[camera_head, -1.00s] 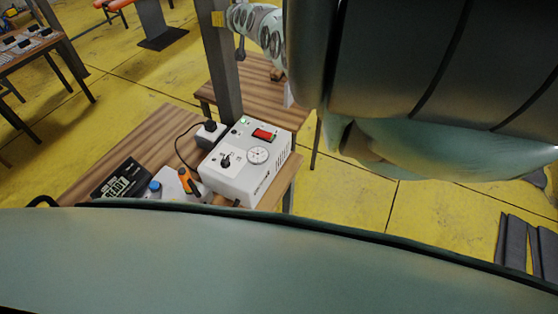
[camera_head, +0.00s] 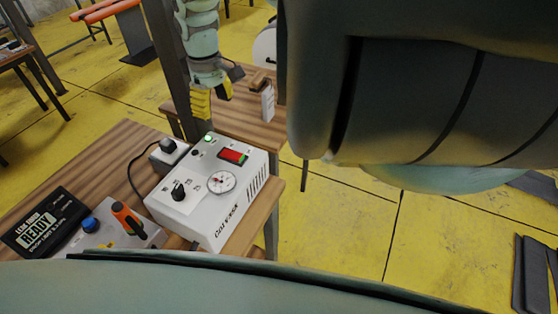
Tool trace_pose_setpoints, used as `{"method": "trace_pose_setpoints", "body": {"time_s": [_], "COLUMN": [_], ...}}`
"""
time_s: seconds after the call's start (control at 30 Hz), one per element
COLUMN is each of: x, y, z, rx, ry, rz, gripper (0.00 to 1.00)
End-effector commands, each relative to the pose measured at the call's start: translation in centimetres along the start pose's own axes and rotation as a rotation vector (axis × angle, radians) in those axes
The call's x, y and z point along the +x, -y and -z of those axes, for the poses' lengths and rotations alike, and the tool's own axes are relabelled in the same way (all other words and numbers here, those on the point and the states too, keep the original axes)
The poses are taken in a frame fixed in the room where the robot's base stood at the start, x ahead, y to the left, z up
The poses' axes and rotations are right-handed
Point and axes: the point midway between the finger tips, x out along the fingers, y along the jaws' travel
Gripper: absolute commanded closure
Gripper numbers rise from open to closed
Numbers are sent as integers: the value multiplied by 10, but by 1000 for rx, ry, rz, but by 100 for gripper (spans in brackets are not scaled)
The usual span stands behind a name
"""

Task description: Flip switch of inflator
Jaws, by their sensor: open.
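The inflator (camera_head: 212,190) is a white box on a wooden table, with a gauge, a black knob and a green light on top. Its red rocker switch (camera_head: 231,156) sits in a dark frame near the back right of the top, with a green patch at its right end. My gripper (camera_head: 213,99) has yellow fingertips, is open and appears empty. In the picture it shows above the inflator's back edge, apart from the switch. Its exact height and distance cannot be told.
A black display reading READY (camera_head: 45,225) and a grey box with an orange lever (camera_head: 126,218) stand left of the inflator. A white plug block (camera_head: 169,153) with a black cable is beside it. A grey post (camera_head: 172,72) rises behind.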

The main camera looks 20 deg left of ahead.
Motion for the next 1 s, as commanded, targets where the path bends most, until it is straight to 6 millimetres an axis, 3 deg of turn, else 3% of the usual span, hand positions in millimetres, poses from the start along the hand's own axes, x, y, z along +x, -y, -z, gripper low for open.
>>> {"method": "trace_pose_setpoints", "body": {"time_s": [0.23,1.0], "x": [46,132], "y": [4,3], "z": [1,3], "rx": [-2,-3], "ry": [-1,-6], "rz": [7,4], "gripper": [40,40]}}
